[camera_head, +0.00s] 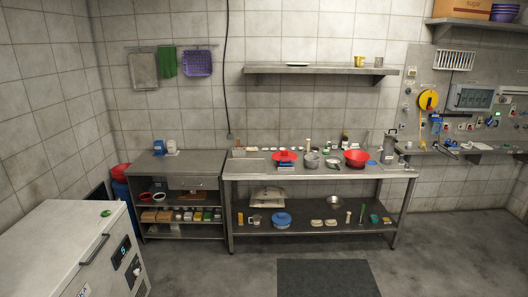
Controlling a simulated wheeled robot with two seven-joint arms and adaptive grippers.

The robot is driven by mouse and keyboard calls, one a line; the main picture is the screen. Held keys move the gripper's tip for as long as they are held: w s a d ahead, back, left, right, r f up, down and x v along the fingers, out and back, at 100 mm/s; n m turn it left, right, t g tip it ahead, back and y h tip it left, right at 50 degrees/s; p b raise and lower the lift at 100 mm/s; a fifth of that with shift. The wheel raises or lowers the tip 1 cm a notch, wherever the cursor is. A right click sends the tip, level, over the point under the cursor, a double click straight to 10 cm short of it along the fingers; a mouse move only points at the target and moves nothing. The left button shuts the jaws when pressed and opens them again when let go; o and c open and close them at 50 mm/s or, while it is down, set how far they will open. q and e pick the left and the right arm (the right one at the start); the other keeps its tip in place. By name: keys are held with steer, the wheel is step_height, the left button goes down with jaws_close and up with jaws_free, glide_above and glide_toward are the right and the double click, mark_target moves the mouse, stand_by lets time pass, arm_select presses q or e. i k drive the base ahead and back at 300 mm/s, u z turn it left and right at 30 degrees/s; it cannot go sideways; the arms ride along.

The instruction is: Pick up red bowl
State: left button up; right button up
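A red bowl (356,158) stands on the top of the metal table (300,176), right of its middle, at the far side of the room. A flatter red item (285,156) sits further left on the same tabletop; I cannot tell whether it is a lid, a pan or another bowl. Neither of my grippers is in view.
Small pots and bottles stand around the red bowl. A grey shelf unit (176,163) stands left of the table. A white chest appliance (68,235) fills the lower left. A dark mat (327,278) lies on open floor before the table. A wall shelf (320,70) hangs above.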

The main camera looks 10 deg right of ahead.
mark_target(358, 158)
steer(key=z, duration=0.1)
steer(key=i, duration=2)
steer(key=z, duration=0.5)
steer(key=i, duration=2.05)
steer(key=z, duration=0.5)
steer(key=i, duration=1.2)
steer(key=z, duration=0.1)
